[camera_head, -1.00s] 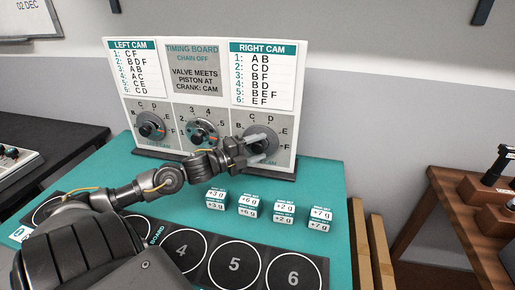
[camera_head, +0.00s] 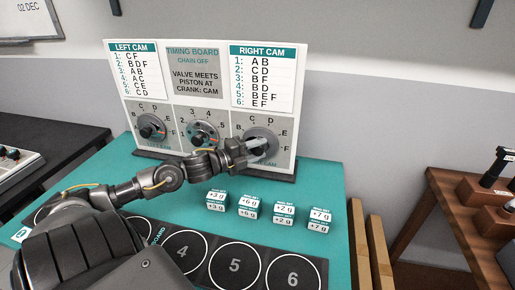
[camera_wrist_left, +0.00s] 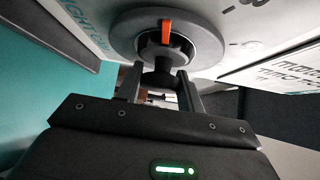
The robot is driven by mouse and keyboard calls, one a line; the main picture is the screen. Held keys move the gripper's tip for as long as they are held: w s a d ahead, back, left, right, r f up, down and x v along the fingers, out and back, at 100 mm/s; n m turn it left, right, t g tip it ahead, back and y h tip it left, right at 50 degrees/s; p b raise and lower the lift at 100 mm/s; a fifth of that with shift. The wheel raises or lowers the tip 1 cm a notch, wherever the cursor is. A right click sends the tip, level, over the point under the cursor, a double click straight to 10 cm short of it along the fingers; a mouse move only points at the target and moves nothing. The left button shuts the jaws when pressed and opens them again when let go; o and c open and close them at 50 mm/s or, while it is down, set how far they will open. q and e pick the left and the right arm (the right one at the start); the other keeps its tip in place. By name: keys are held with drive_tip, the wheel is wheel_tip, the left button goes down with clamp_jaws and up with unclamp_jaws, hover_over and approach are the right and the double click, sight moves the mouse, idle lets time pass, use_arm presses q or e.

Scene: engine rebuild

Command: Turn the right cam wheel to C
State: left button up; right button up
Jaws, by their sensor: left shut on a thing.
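The right cam wheel (camera_head: 263,136) is a grey dial at the right of the white timing board, with letters around it. My left gripper (camera_head: 258,144) is at its front and covers part of it. In the left wrist view the wheel (camera_wrist_left: 205,38) has an orange pointer mark (camera_wrist_left: 166,32) and a dark centre knob (camera_wrist_left: 160,62). The left gripper (camera_wrist_left: 159,82) is shut on this knob, a finger on each side. In the head view the pointer is hidden, so I cannot tell which letter it marks. My right gripper is out of view.
The left cam wheel (camera_head: 151,127) and a middle crank dial (camera_head: 202,133) sit on the same board (camera_head: 221,90). Several small weight blocks (camera_head: 248,207) stand on the teal mat (camera_head: 329,180) below my arm. A wooden rack (camera_head: 470,205) is at right.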

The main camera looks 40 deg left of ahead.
use_arm(q)
drive_tip(key=m+g+p, duration=0.1)
drive_tip(key=m+g+y+p, duration=0.1)
drive_tip(key=p, duration=0.1)
drive_tip(key=shift+r, duration=0.3)
drive_tip(key=m+g+y+p, duration=0.1)
drive_tip(key=m+g+p, duration=0.1)
drive_tip(key=p, duration=0.1)
drive_tip(key=shift+y, duration=0.4)
drive_tip(key=m+g+y+p, duration=0.2)
drive_tip(key=g+y+p, duration=0.1)
drive_tip(key=p, duration=0.4)
drive_tip(key=shift+m, duration=0.3)
drive_tip(key=shift+f+m+g+y+p, duration=0.15)
drive_tip(key=shift+m+g+y+p, duration=0.2)
drive_tip(key=shift+y+p, duration=0.55)
drive_tip(key=shift+f+g+p, duration=0.15)
drive_tip(key=shift+g+p, duration=0.1)
drive_tip(key=shift+p, duration=0.25)
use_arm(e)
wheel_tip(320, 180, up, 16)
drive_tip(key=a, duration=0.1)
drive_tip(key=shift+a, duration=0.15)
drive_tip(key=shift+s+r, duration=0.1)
use_arm(q)
drive_tip(key=o, duration=1)
